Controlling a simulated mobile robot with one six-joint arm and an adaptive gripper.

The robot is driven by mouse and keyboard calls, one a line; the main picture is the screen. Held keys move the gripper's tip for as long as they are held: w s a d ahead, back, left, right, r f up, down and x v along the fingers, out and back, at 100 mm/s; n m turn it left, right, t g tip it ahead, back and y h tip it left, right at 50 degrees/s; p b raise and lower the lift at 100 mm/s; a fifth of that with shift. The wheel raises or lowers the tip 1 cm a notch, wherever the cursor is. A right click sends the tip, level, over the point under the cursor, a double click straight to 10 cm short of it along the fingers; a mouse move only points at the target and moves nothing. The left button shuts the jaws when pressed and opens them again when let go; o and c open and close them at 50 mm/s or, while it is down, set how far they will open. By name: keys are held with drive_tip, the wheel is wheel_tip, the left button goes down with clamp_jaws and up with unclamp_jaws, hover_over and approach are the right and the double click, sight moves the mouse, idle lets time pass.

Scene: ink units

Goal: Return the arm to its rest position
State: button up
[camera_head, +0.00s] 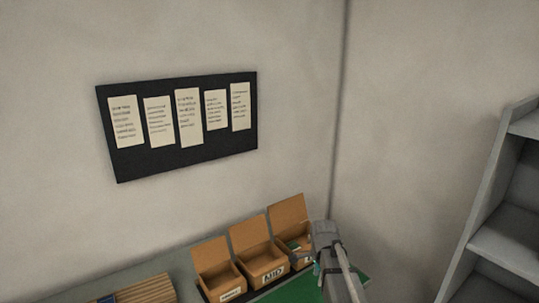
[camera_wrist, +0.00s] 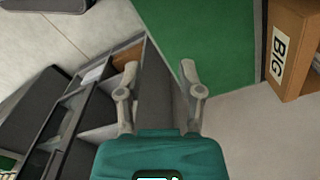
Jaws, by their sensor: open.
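My gripper (camera_wrist: 155,82) shows in the wrist view with its two grey fingers spread apart and nothing between them. It is over the edge between a green mat (camera_wrist: 215,45) and a dark divided rack (camera_wrist: 95,100). In the head view my grey arm reaches up from the bottom, right of centre, in front of the rightmost brown box (camera_head: 288,212). The fingertips cannot be made out there.
Brown open-lidded boxes stand in a row on the counter, the middle one (camera_head: 246,235) labelled. A box marked BIG (camera_wrist: 293,50) is at right in the wrist view. A black notice board (camera_head: 180,165) hangs on the wall. Grey shelves (camera_head: 510,245) stand at right.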

drive_tip(key=s+n, duration=1.3)
drive_tip(key=n, duration=0.3)
drive_tip(key=shift+s, duration=0.4)
idle(1.2)
